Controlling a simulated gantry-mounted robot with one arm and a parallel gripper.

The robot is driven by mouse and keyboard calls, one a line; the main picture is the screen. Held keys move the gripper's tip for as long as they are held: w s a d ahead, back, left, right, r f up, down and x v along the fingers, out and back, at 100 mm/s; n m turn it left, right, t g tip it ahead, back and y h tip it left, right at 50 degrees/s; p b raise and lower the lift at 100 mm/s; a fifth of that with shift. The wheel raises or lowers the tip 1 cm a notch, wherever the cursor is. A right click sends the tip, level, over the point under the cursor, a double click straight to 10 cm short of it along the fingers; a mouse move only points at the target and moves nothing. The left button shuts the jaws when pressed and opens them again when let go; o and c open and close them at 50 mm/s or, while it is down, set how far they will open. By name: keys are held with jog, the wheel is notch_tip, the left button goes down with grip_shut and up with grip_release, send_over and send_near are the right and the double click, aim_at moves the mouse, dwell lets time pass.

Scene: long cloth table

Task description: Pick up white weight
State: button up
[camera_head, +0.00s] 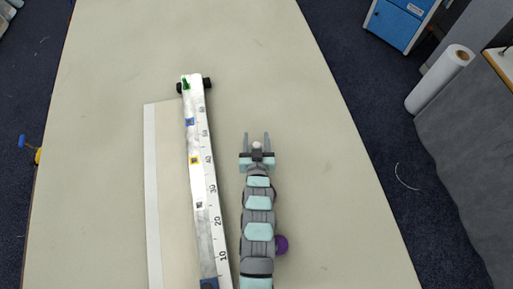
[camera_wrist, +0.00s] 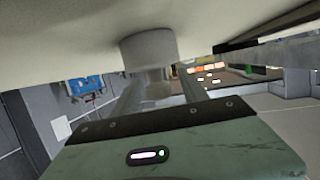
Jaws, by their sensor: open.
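The white weight (camera_head: 256,145) is a small pale piece near the middle of the table, seen between the fingers of my gripper (camera_head: 256,137). In the wrist view the weight (camera_wrist: 149,48) is a wide pale grey cylinder with a narrower part, against the table surface at the top of the picture. My gripper (camera_wrist: 160,76) is open, with one finger on each side of the narrower part. Whether either finger touches it I cannot tell.
A long ramp with a number scale (camera_head: 203,170) lies left of my arm, with black wheels (camera_head: 207,83) at its far end. A purple round thing (camera_head: 281,244) is partly hidden at my arm's right side. The table (camera_head: 330,200) is clear to the right.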

jog(key=shift+w+f, duration=0.15)
jog(key=shift+w, duration=0.1)
grip_shut()
dwell(0.3)
dwell(0.9)
